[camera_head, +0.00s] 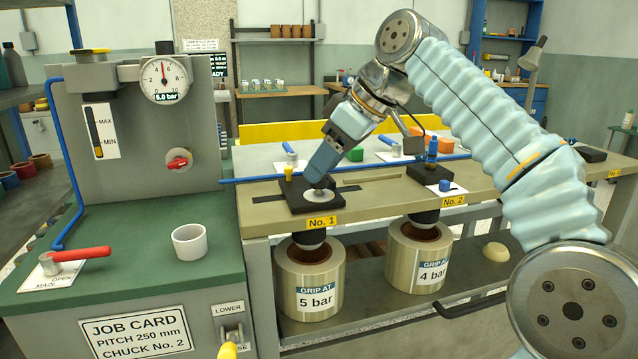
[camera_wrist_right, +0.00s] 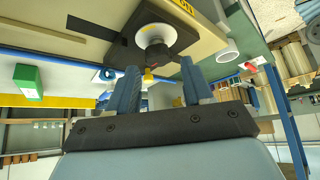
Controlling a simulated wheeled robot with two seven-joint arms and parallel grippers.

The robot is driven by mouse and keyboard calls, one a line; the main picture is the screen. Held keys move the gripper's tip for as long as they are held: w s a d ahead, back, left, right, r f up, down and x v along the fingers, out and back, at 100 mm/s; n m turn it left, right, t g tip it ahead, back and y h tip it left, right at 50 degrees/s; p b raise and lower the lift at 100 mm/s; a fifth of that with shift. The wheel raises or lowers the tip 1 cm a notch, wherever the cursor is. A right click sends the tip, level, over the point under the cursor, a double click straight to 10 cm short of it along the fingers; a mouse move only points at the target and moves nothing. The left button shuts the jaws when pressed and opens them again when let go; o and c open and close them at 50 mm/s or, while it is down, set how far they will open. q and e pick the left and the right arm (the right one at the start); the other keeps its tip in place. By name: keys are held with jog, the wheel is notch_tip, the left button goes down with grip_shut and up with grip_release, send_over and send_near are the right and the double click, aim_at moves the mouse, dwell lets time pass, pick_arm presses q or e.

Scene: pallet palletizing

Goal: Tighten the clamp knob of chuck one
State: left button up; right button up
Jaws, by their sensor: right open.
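Chuck one is a black plate (camera_head: 297,204) with a white round disc (camera_head: 318,194), behind the yellow "No. 1" label. A small yellow knob (camera_head: 288,173) stands at the plate's back left. My right gripper (camera_head: 314,181) comes down from the upper right, its tip over the disc and right of the knob. In the right wrist view its fingers (camera_wrist_right: 159,68) are apart with nothing gripped. There the yellow knob (camera_wrist_right: 148,78) shows between the fingers and the white disc (camera_wrist_right: 153,36) beyond; I cannot tell whether they touch the knob. My left gripper is not in view.
Chuck two (camera_head: 433,187), with a blue knob (camera_head: 432,147), stands to the right. A blue pipe (camera_head: 245,180) runs behind chuck one. Rolls (camera_head: 309,277) hang below the chucks. A gauge panel (camera_head: 135,140) and white cup (camera_head: 189,241) stand left.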

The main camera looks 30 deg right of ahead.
jog(key=shift+f, duration=0.1)
jog(key=shift+f+b, duration=1.05)
jog(key=shift+f, duration=0.1)
jog(key=shift+c, duration=0.3)
